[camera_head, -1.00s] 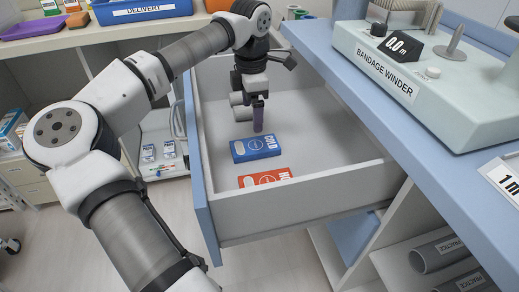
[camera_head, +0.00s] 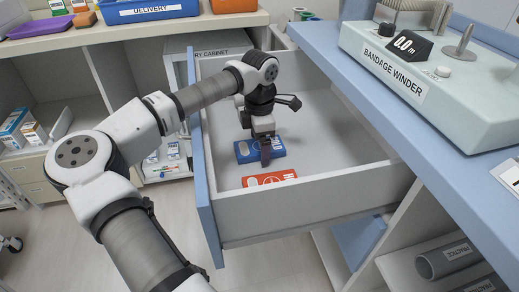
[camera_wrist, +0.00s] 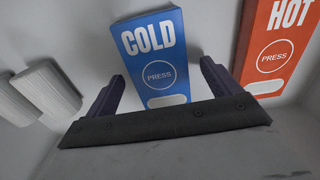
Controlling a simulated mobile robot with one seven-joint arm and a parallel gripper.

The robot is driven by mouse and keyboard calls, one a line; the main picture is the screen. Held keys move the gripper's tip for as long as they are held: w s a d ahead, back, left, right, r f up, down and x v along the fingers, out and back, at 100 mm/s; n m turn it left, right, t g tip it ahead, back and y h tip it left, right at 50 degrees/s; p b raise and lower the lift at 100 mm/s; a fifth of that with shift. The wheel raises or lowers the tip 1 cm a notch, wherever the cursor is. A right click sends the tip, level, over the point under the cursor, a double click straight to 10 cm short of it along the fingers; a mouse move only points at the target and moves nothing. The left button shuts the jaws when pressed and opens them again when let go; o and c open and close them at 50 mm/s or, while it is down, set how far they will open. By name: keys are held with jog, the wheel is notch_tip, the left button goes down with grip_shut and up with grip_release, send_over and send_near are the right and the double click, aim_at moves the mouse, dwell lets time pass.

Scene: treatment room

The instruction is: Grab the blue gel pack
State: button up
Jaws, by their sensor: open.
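The blue gel pack (camera_head: 245,151), marked COLD, lies flat on the floor of the open drawer. In the wrist view the blue pack (camera_wrist: 155,60) sits between and just beyond my two fingers. My gripper (camera_head: 265,158) points down into the drawer over the pack and hides part of it. In the wrist view my gripper (camera_wrist: 160,88) is open, with one dark finger on each side of the pack's lower end. Contact with the pack cannot be told.
A red pack (camera_head: 269,180) marked HOT lies close beside the blue one, near the drawer's front wall; it also shows in the wrist view (camera_wrist: 278,45). The drawer (camera_head: 330,205) has walls around. A counter with a bandage winder (camera_head: 440,75) stands to the right.

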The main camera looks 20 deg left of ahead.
jog(key=c, duration=1.1)
jog(key=shift+c, duration=0.2)
